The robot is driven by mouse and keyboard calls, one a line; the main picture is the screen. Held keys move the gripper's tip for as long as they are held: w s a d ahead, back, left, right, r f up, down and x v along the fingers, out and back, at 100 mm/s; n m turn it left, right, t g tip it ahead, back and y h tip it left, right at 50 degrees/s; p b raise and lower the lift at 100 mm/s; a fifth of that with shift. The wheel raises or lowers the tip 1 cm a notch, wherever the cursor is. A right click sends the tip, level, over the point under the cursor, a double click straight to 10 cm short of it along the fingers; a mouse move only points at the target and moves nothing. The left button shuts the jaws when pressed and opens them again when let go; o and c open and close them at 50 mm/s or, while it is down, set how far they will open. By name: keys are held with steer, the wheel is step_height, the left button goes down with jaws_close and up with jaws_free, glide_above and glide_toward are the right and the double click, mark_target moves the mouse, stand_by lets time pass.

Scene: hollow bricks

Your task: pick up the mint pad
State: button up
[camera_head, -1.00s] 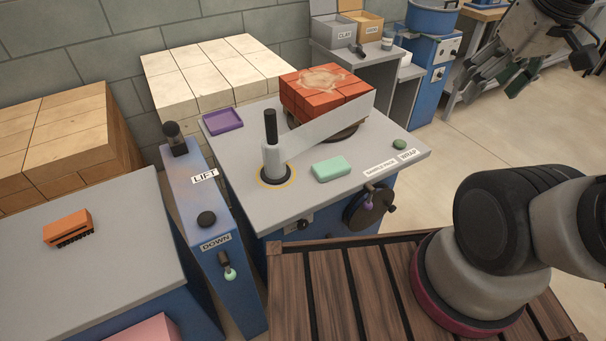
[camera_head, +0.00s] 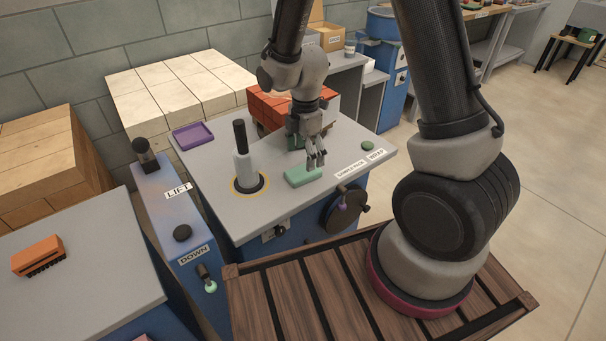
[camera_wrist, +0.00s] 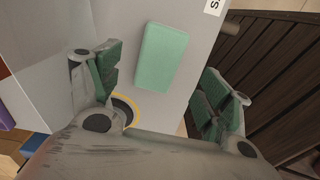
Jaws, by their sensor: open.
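The mint pad (camera_head: 303,176) is a pale green rounded block lying flat on the grey bench top (camera_head: 215,205), near its front edge. In the wrist view the mint pad (camera_wrist: 161,56) lies between and beyond my two fingers, in full view. My gripper (camera_head: 314,158) is above the pad and a little to its right in the head view. In the wrist view my gripper (camera_wrist: 160,92) is open, with green finger pads spread wide and nothing between them. A gap to the pad seems to remain, but its height is hard to tell.
A grey post with a black handle (camera_head: 242,155) stands left of the pad. A purple tray (camera_head: 193,135) lies at the back left. A dark handwheel (camera_head: 343,208) is on the bench front.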

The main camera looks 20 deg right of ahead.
mark_target(303, 171)
steer(key=f, duration=0.6)
steer(key=shift+a, duration=0.3)
steer(key=shift+r, duration=0.1)
steer(key=c, duration=0.9)
